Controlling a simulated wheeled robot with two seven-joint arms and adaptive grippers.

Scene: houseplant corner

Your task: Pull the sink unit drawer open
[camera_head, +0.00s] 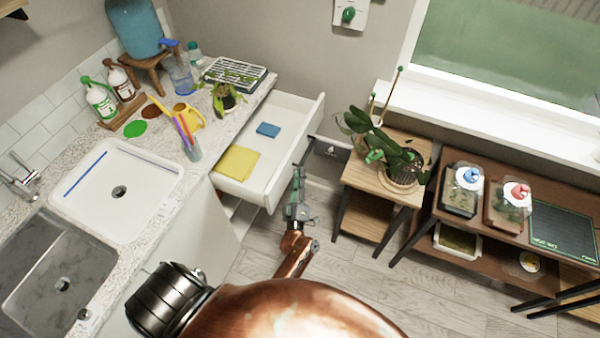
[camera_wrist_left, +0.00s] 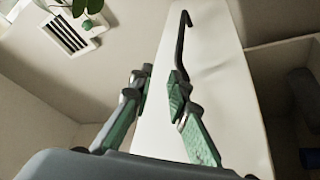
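The sink unit drawer (camera_head: 312,128) is pulled out from under the counter in the head view. A yellow cloth (camera_head: 237,162) and a blue sponge (camera_head: 268,130) lie inside it. My left gripper (camera_head: 298,180) is just outside the drawer's front. In the left wrist view the white drawer front (camera_wrist_left: 222,75) stands upright, with its dark bar handle (camera_wrist_left: 181,45). The left gripper's green-padded fingers (camera_wrist_left: 158,92) are apart, with a clear gap between them. The handle's lower part runs behind the right-hand finger, so I cannot tell if they touch. My right gripper is not in view.
A wooden plant stand (camera_head: 380,185) with a potted plant stands right of the drawer. A brown bench (camera_head: 480,225) with trays is further right. The white sink (camera_head: 110,200) and counter items are at left. Some floor (camera_head: 350,265) is clear.

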